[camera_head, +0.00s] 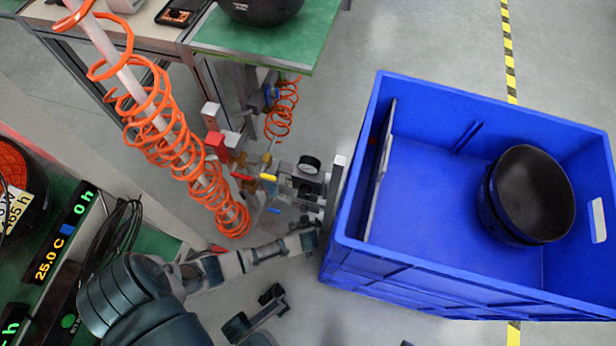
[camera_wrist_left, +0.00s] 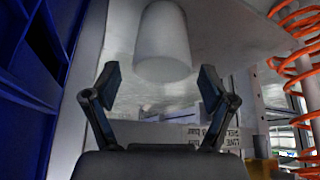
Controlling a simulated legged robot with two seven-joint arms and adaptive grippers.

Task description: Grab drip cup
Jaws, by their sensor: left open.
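The drip cup, a pale whitish cylinder (camera_wrist_left: 163,45), shows in the left wrist view, hanging down from a light surface above. My left gripper (camera_wrist_left: 160,82) is open, with one finger to each side of and below the cup in that picture. The cup appears ahead of the fingers, and no contact is visible. In the head view my left arm reaches from the lower left to beside the crate's left wall. Its fingers are hard to make out there, and I cannot pick out the cup.
A blue crate (camera_head: 430,285) holding dark bowls (camera_head: 533,190) stands to the right. A pressure gauge (camera_head: 309,165) with valves sits between crate and bench. An orange coiled hose (camera_head: 170,140) hangs left of them. A green-topped bench (camera_head: 265,43) is behind.

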